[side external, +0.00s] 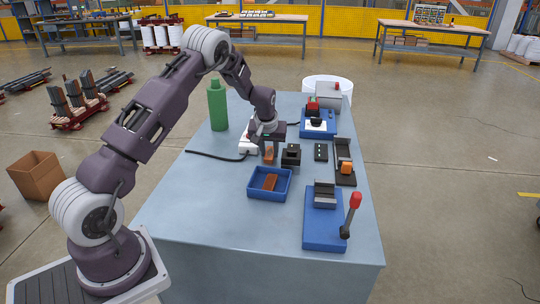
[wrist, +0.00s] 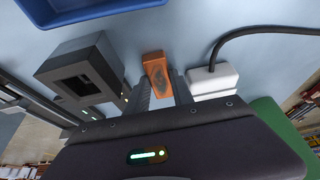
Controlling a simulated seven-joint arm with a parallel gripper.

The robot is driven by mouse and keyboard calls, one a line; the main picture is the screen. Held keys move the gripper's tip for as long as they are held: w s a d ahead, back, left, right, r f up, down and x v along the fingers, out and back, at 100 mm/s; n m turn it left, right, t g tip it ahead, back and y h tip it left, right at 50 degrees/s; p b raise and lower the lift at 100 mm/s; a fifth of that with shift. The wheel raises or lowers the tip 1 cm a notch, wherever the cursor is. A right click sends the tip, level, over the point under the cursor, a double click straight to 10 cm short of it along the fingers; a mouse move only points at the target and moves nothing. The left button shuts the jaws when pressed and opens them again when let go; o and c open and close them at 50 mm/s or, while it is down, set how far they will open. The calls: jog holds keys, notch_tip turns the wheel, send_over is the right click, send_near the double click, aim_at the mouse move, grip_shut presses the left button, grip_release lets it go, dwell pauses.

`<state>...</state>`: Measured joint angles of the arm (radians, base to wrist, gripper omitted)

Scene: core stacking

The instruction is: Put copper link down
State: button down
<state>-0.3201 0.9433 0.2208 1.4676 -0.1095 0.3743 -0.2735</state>
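A copper link (wrist: 157,75) sits between the two fingers of my gripper (wrist: 161,88) in the wrist view, with a finger against each side. In the side view, the copper link (side external: 269,156) hangs below my gripper (side external: 271,149), just behind the blue tray; whether its lower end touches the table is unclear. Another copper piece (side external: 270,182) lies in the blue tray (side external: 254,195). The tray's edge (wrist: 75,17) also shows at the top left of the wrist view.
A dark block with a square opening (side external: 291,156) stands close to the right of my gripper. A white socket box (side external: 248,146) with a black cable is close on the left. A green bottle (side external: 217,105) stands behind. A blue lever press (side external: 324,222) is front right. The front-left table is clear.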

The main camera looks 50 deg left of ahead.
aim_at(271, 155)
jog(key=shift+r, duration=0.15)
notch_tip(271, 155, up, 10)
jog(key=d, duration=0.1)
jog(key=s+d+r+m+t+h, duration=0.15)
jog(key=s+d+m, duration=0.35)
jog(key=d, duration=0.5)
jog(key=s+d+m+h, duration=0.25)
jog(key=s+d, duration=0.45)
jog(key=d, duration=0.4)
jog(key=s+f+m, duration=0.2)
jog(key=s+f, duration=0.2)
jog(key=f, duration=0.1)
jog(key=w+d+r+m+g+h, duration=0.1)
jog(key=w+d+r+m, duration=0.2)
jog(key=w, duration=0.4)
jog(key=w+d+r+m+g+h, duration=0.1)
jog(key=w+r+m, duration=0.1)
jog(key=w+m, duration=0.45)
jog(key=shift+n+t, duration=0.25)
jog(key=shift+n, duration=0.25)
jog(key=shift+w+a+f, duration=0.1)
jog(key=shift+a+f, duration=0.05)
jog(key=shift+f, duration=1.45)
jog(key=shift+w+a+f, duration=0.1)
jog(key=shift+f, duration=1.5)
jog(key=shift+f, duration=0.15)
